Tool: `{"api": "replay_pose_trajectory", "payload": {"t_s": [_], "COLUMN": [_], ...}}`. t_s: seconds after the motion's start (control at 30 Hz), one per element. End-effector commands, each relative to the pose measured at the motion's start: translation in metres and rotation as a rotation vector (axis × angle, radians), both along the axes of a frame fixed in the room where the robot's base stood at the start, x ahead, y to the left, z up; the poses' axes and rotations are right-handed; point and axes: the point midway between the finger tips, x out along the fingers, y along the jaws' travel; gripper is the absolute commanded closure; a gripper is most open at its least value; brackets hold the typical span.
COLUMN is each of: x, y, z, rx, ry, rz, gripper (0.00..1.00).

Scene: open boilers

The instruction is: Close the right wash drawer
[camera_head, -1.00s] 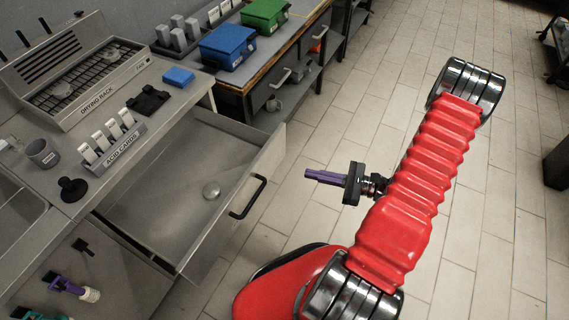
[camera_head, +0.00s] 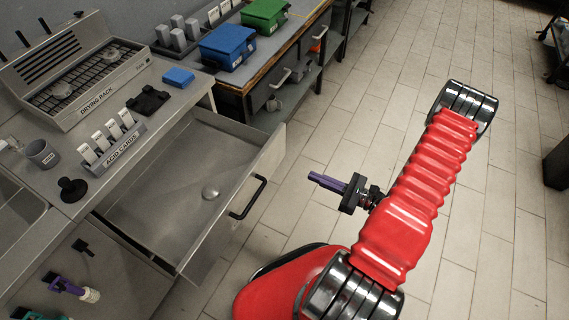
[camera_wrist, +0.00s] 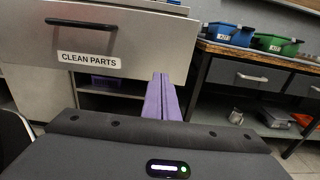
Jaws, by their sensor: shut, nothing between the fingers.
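In the wrist view the fingertips (camera_wrist: 161,78) show near the lower right of the drawer front, right of the handle.
The counter holds a drying rack (camera_head: 95,90), acid cards (camera_head: 108,142) and a blue block (camera_head: 178,77). A workbench beside it bears a blue bin (camera_head: 228,47) and a green bin (camera_head: 264,14). The tiled floor (camera_head: 350,105) right of the drawer is clear.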

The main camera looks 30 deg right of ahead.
Motion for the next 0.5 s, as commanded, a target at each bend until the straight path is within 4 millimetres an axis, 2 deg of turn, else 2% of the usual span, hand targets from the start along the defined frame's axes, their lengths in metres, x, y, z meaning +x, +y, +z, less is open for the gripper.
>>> {"api": "replay_pose_trajectory", "payload": {"t_s": [0.5], "x": [0.047], "y": [0.036], "z": [0.000], "rx": [0.000], "ry": [0.001], "rz": [0.005], "gripper": [1.00]}}
